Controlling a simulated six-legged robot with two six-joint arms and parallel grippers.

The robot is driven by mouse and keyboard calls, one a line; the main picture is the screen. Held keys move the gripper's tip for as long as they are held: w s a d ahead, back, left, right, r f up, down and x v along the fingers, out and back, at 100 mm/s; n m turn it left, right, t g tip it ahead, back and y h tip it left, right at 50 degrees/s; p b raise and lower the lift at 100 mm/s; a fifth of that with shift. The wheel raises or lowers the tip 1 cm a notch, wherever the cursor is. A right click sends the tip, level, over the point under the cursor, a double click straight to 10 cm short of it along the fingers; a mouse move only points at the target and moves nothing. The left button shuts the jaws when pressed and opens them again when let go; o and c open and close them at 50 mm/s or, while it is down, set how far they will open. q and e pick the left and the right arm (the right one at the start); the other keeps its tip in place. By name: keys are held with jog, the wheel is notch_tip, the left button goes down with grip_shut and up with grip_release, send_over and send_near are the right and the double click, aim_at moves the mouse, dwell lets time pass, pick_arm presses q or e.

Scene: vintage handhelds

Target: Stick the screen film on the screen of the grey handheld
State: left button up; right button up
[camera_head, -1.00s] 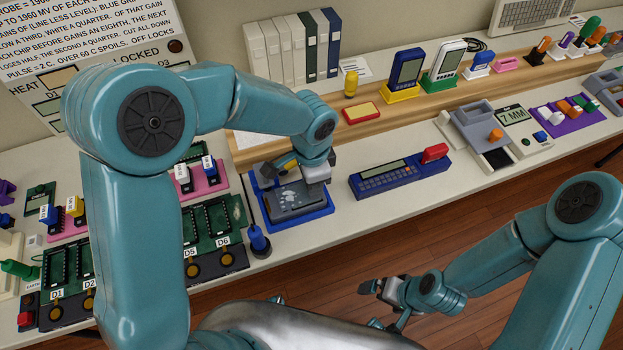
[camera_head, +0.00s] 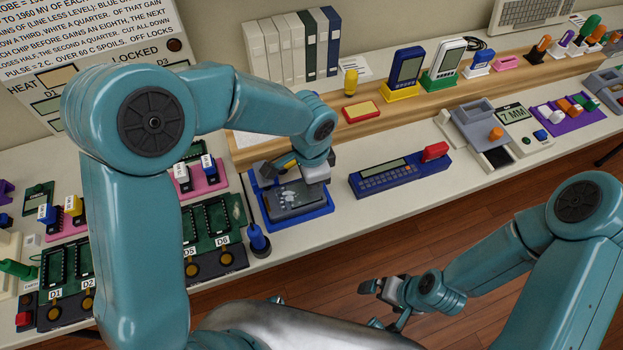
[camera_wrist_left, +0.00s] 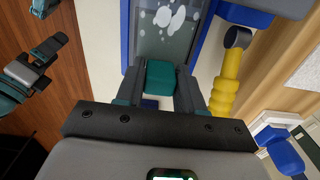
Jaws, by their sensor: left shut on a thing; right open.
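The grey handheld (camera_head: 308,205) lies in a blue cradle (camera_head: 268,219) on the bench. Its dark screen (camera_wrist_left: 160,48) fills the top middle of the left wrist view and bears several whitish blobs, like bubbles under a clear film. The film's own edges cannot be made out. My left gripper (camera_wrist_left: 160,90) is shut on a teal block (camera_wrist_left: 160,76), at the near end of the screen; whether the block touches the screen cannot be told. In the head view this gripper (camera_head: 318,178) is over the handheld's right side. My right gripper (camera_head: 371,287) is open and empty over the floor.
A yellow handle (camera_wrist_left: 224,96) stands close beside the left gripper. A blue bar-shaped device (camera_head: 400,174) lies right of the cradle. A blue bottle-like thing (camera_head: 258,241) stands at the cradle's left front. Green boards (camera_head: 212,228) lie further left.

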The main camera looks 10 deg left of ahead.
pick_arm(q)
jog(key=shift+f, duration=0.1)
dwell(0.7)
jog(key=o, duration=1)
jog(key=shift+c, duration=0.2)
notch_tip(320, 180, up, 6)
jog(key=p, duration=0.4)
jog(key=shift+p, duration=0.3)
jog(key=shift+s, duration=0.1)
